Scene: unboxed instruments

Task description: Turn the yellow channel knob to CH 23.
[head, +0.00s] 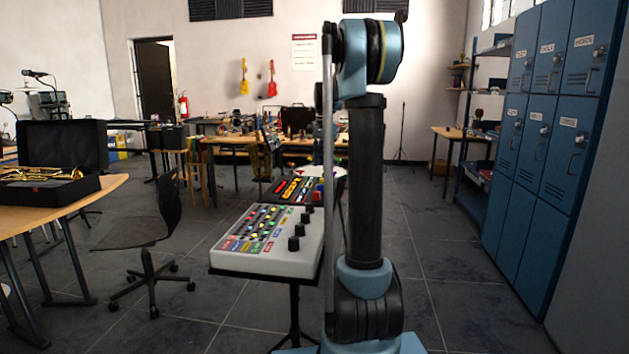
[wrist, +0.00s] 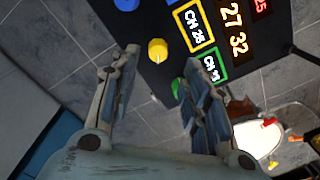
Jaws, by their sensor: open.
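The yellow channel knob (wrist: 157,50) is on the edge of a black panel in the wrist view, with a small pale mark on its lower side. Beside it is a yellow-framed label (wrist: 194,27) that seems to read CH 28, its last digit hard to be sure of. My gripper (wrist: 161,60) is open and empty. Its two fingers point toward the panel, one on each side of the yellow knob's line, apparently apart from it. In the head view my arm hides part of the panel (head: 275,196), and my gripper is not visible there.
A green knob (wrist: 177,88) with a green-framed label (wrist: 211,65) sits close to my right finger. A blue knob (wrist: 126,4) is at the top. Orange digits (wrist: 234,28) glow on the panel. A white mixer (head: 232,255) stands on a stand in front of the panel.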

